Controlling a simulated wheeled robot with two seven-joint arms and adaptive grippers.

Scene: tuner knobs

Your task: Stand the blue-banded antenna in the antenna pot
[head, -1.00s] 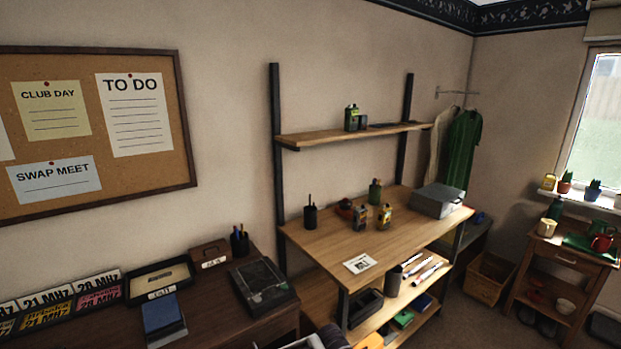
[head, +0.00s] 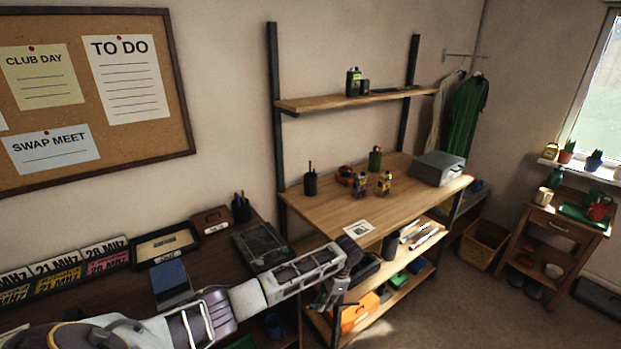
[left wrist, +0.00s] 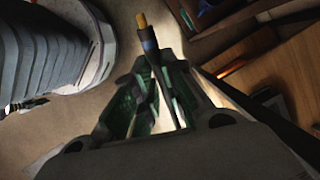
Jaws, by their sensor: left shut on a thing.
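My left gripper (head: 325,299) is in front of the workbench's near left corner, below its top. In the left wrist view the gripper (left wrist: 152,88) is shut on a thin dark antenna with a blue band (left wrist: 149,46) and a yellow-orange tip. The antenna points away from the palm between the green-padded fingers. In the head view I cannot make the antenna out clearly. A dark pot (head: 310,185), which looks like the antenna pot, stands upright on the bench top near the left post, with a thin dark stick in it. My right gripper is out of view.
The wooden bench top (head: 335,206) has free room at its front left, near a white card (head: 358,229). Two small radios (head: 360,187) stand mid-bench, and a grey case (head: 437,168) at the right. A pen cup (head: 241,208) stands on the dark desk.

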